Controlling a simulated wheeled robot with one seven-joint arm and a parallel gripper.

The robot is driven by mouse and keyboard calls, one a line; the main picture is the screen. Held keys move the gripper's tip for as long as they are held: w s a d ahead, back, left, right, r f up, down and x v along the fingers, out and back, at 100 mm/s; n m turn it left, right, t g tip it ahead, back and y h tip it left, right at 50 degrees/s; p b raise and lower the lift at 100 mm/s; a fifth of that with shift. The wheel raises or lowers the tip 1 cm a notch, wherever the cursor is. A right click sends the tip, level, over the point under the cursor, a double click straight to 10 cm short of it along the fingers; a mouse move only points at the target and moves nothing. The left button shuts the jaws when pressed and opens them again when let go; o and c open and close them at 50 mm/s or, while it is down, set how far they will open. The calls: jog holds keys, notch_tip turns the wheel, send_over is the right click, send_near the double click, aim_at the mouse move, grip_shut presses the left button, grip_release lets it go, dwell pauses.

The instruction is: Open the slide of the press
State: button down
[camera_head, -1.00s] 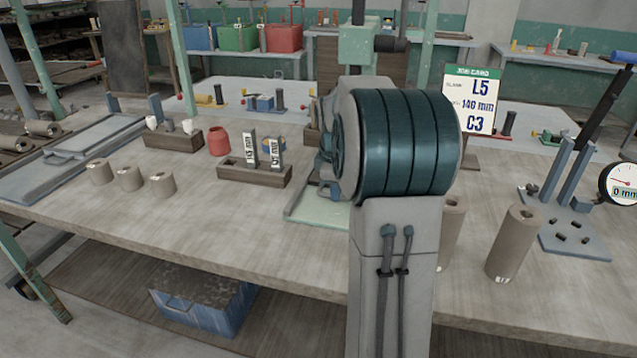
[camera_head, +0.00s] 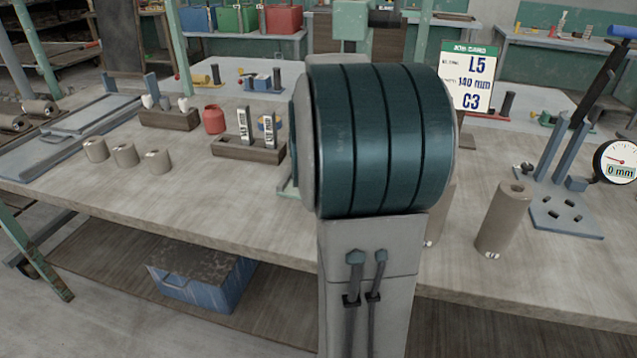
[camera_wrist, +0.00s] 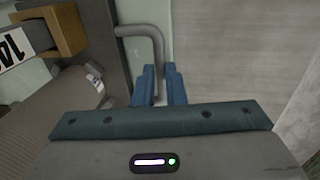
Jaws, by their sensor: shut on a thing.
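The press is mostly hidden behind my arm in the head view; a pale green upper part (camera_head: 350,20) shows above it, and a sliver of pale green base shows at the arm's left. In the wrist view a grey bent handle (camera_wrist: 142,30) comes from a dark grey part (camera_wrist: 100,35), which may be the slide, over a pale green surface. My gripper (camera_wrist: 160,82) is shut on the handle, whose straight leg runs down between the two blue fingers. The gripper is hidden in the head view. How far the slide stands open cannot be told.
A clay cylinder (camera_wrist: 70,110) lies close left of my fingers in the wrist view, near a brass-coloured block (camera_wrist: 62,28). On the bench, a clay cylinder (camera_head: 503,220) and a gauge stand (camera_head: 567,210) are right of my arm; a slotted wooden block (camera_head: 247,150) is left.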

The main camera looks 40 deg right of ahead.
jog(key=c, duration=1.5)
grip_release()
jog(key=r+p, duration=0.1)
jog(key=r, duration=0.3)
jog(key=s+a+r, duration=0.1)
jog(key=r, duration=0.4)
jog(key=a+r+p, duration=0.1)
jog(key=r, duration=0.3)
jog(key=shift+s+r+p, duration=0.25)
jog(key=shift+r+p, duration=0.05)
jog(key=shift+p, duration=0.05)
